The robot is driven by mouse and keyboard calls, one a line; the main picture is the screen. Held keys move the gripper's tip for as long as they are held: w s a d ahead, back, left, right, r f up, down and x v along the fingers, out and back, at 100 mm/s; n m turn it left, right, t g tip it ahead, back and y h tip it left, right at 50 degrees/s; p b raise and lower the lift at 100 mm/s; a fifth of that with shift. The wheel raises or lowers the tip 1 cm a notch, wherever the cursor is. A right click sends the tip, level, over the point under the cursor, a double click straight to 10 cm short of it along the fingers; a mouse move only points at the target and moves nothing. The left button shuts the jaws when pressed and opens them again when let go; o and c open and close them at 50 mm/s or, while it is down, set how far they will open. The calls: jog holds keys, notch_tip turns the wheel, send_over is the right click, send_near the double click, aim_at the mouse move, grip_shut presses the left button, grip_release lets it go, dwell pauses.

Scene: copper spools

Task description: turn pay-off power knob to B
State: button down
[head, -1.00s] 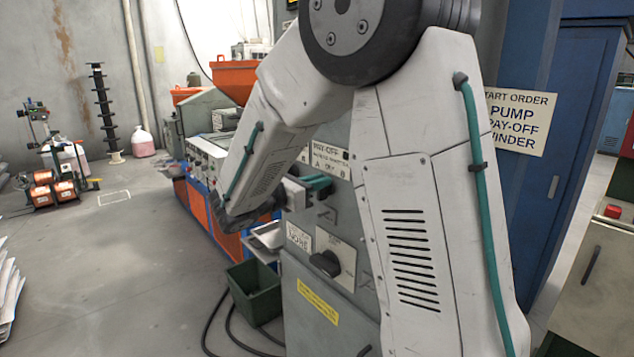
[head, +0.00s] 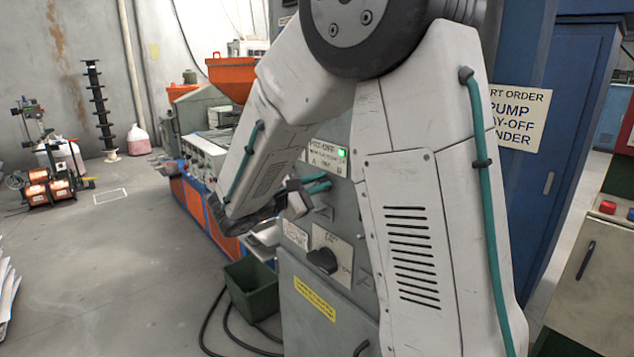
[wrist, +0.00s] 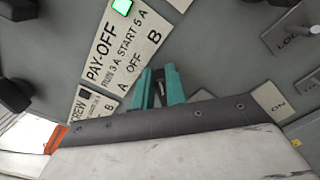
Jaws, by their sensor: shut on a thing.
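The white PAY-OFF plate (head: 325,158) is on the grey cabinet front, with marks A, OFF and B. It fills the upper left of the wrist view (wrist: 122,42). A green lamp (head: 341,153) on it is lit, also at the top of the wrist view (wrist: 122,6). My gripper (head: 319,183) is at the panel just below the plate. In the wrist view its teal fingers (wrist: 160,84) are close together, shut on the pay-off knob beside the plate. The knob is mostly hidden between them, so I cannot read its pointer.
A black rotary knob (head: 323,261) on another plate sits lower on the cabinet. A dark green bin (head: 254,290) and black cables are on the floor by its foot. An orange-and-grey machine (head: 205,160) stands behind. Open floor lies to the left.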

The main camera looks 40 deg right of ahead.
jog(key=shift+m, duration=0.5)
jog(key=c, duration=1.4)
grip_release()
jog(key=shift+c, duration=0.2)
jog(key=a, duration=0.7)
jog(key=shift+s+a, duration=0.2)
jog(key=shift+a, duration=0.2)
jog(key=shift+f, duration=0.1)
